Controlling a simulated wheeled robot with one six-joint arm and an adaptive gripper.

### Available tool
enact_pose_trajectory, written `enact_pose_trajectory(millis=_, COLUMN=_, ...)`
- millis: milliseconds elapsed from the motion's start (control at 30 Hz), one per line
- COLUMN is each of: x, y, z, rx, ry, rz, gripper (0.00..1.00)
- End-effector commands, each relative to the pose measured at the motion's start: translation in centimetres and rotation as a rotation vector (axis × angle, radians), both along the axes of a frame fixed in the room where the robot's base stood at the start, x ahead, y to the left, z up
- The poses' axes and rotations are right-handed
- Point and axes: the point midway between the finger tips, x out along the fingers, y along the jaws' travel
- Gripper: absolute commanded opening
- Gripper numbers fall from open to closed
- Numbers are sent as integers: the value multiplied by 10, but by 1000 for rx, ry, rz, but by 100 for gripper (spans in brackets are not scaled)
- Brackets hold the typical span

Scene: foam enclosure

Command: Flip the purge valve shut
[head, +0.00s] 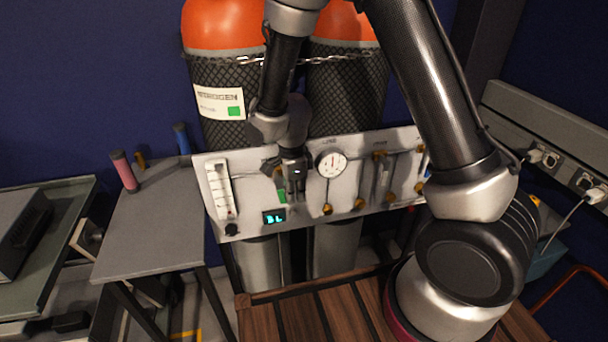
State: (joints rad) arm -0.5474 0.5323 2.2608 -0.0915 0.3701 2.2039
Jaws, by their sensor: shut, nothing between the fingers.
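A pale valve panel (255,165) stands in front of two orange-topped gas cylinders. My gripper (296,194) is shut and empty, pointing down in front of the panel, just left of the round gauge (331,164). A small green part (281,196) shows beside the fingers, partly hidden by them. Several brass fittings, such as the brass fitting (359,204), run along the panel's lower right. A grey upright part (383,178) sits above them. The labels are too small to read, so I cannot tell which part is the purge valve or how it is set.
A flow tube (220,190) and a lit display (274,217) are on the panel's left. A chain (345,57) crosses the cylinders. A grey side table (155,225) stands left with a pink cylinder (124,172).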

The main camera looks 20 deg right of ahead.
Motion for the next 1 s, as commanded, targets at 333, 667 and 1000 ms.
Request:
enact_pose_trajectory(millis=333, x=0, y=0, z=0, rx=0, ry=0, rz=0, gripper=0)
enact_pose_trajectory(millis=667, x=0, y=0, z=0, rx=0, ry=0, rz=0, gripper=0)
enact_pose_trajectory(millis=1000, x=1, y=1, z=8, rx=1, ry=-2, rz=0, gripper=0)
